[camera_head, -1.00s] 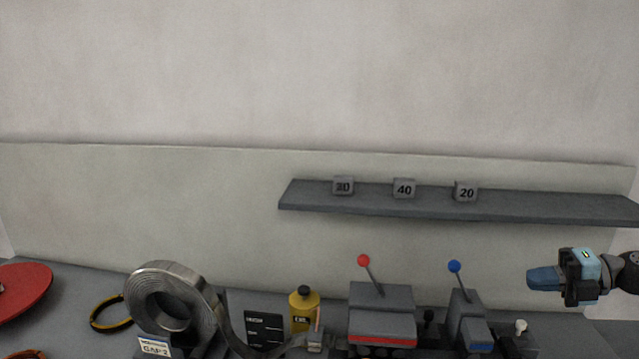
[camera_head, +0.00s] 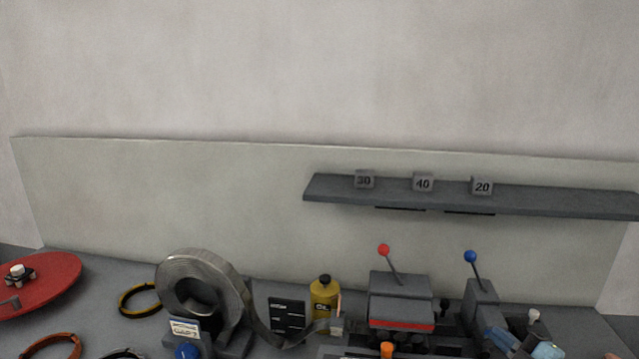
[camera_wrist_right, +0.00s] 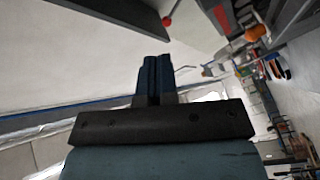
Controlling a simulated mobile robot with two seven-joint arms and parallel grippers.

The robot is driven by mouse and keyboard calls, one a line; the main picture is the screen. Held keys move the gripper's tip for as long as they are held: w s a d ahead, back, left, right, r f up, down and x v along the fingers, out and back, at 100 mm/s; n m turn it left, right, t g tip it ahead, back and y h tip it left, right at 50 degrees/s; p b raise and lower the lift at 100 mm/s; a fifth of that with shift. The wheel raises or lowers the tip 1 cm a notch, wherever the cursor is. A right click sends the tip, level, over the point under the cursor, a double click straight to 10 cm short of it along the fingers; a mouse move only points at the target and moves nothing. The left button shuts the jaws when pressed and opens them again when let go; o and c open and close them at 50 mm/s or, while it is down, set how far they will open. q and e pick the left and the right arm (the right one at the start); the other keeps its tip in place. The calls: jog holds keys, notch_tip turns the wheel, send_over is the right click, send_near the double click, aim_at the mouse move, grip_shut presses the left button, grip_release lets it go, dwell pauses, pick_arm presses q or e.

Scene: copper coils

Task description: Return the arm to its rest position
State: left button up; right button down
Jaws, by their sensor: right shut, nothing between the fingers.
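My right gripper (camera_head: 508,342) is low at the right of the head view, in front of the machine with the blue-knobbed lever (camera_head: 480,300). In the right wrist view its two dark blue fingers (camera_wrist_right: 154,78) are closed together with nothing between them. Most of the right arm lies below the head view's lower edge. My left gripper is not in view.
A grey shelf (camera_head: 560,202) with blocks marked 30, 40 and 20 hangs on the wall. The bench holds a metal strip coil (camera_head: 170,275), a yellow oil bottle (camera_head: 324,294), a red-knobbed machine (camera_head: 401,287), a red disc (camera_head: 50,280) and rings, including a yellow-black one (camera_head: 139,300).

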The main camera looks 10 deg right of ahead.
jog(key=s+a+f+m+g+h, duration=0.6)
jog(key=s+f+m+h, duration=0.1)
jog(key=s+f+m, duration=0.35)
jog(key=s+a+f+m+g+y, duration=0.1)
jog(key=s+a+g, duration=0.3)
jog(key=s, duration=0.4)
jog(key=s+a+f+m+g+y, duration=0.1)
jog(key=s+a+f+m+g, duration=0.1)
jog(key=s+a+g, duration=0.4)
jog(key=w+a+f+n+t+y+p, duration=0.1)
jog(key=w+a+f+t+p, duration=0.3)
jog(key=f+t, duration=0.5)
jog(key=shift+w+a+f+y, duration=0.4)
jog(key=shift+a+y, duration=0.3)
jog(key=shift+y, duration=0.2)
jog(key=shift+r+n, duration=0.1)
jog(key=shift+n, duration=0.15)
